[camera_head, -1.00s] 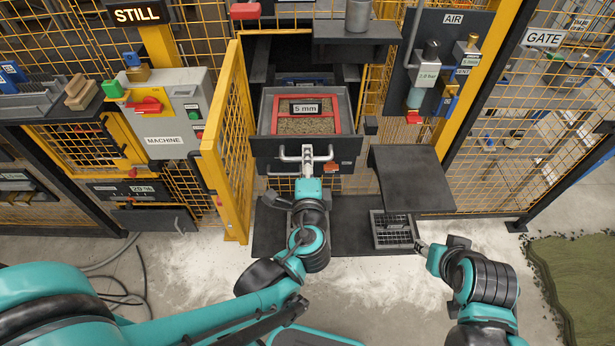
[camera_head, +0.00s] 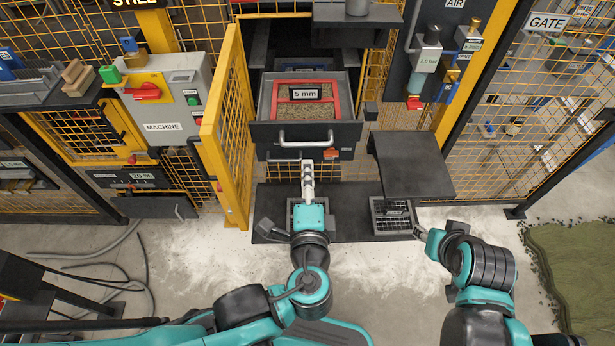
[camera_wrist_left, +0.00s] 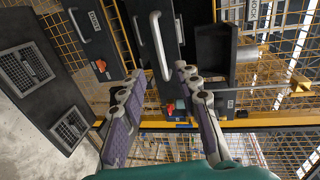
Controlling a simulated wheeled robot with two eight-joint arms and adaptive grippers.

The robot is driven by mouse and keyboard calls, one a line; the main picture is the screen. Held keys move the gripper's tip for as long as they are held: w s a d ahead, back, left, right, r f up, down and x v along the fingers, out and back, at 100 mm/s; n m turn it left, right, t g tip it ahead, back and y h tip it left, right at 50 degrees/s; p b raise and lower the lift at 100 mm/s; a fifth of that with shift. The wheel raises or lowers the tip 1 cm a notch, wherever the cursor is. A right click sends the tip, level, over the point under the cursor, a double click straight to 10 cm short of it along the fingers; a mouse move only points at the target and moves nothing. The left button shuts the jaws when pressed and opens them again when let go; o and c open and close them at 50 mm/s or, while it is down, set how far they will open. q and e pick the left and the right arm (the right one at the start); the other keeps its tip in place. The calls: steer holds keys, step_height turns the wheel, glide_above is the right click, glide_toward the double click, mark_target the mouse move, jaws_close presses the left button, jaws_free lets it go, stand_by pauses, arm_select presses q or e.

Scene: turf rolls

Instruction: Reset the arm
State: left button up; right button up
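My left gripper (camera_head: 307,182) is in front of the pulled-out drawer (camera_head: 262,135), just below its silver bar handle (camera_head: 305,140) in the head view. In the left wrist view its two fingers (camera_wrist_left: 163,92) are spread with nothing between them. The handle (camera_wrist_left: 160,48) shows beyond the fingertips, apart from them. The drawer holds a red frame (camera_head: 280,108) labelled "5 mm" with grainy material inside. My right gripper (camera_head: 420,233) is low at the right beside a floor grate; its fingers are too small to judge.
A yellow mesh door (camera_head: 228,130) stands open left of the drawer. A dark shelf (camera_head: 410,165) juts out at the right, above the grate (camera_head: 392,215). The machine panel (camera_head: 175,105) is farther left. A green turf piece (camera_head: 575,265) lies at the lower right.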

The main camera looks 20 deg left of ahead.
stand_by(0.3)
arm_select(q)
steer(key=s+a+f+n+g+h, duration=0.2)
steer(key=a+f+n+g+h, duration=0.2)
steer(key=n, duration=1)
step_height(320, 180, down, 4)
steer(key=a+g, duration=0.3)
steer(key=g, duration=0.1)
steer(key=shift+s+r+n, duration=0.15)
steer(key=shift+r+n, duration=0.1)
steer(key=shift+n, duration=0.15)
